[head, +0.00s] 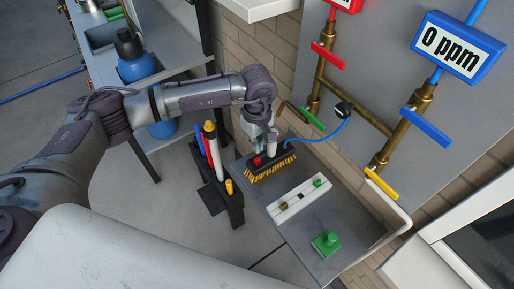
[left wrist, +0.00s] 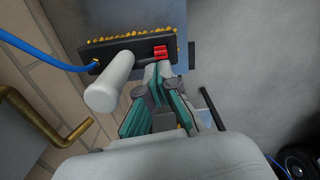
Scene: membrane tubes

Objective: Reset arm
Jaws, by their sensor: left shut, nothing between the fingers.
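My left arm reaches in from the left in the head view. The brush (head: 283,166) has yellow bristles and a pale handle (left wrist: 108,84) beside the fingers. My right gripper is not in view.
A white rail (head: 292,203) and a green knobbed block (head: 326,241) are on the table. A black rack (head: 225,190) with coloured tubes stands left of it. Brass pipes with coloured valve handles line the wall behind, below a "0 ppm" display (head: 453,46). A blue hose (left wrist: 35,66) runs to the brush.

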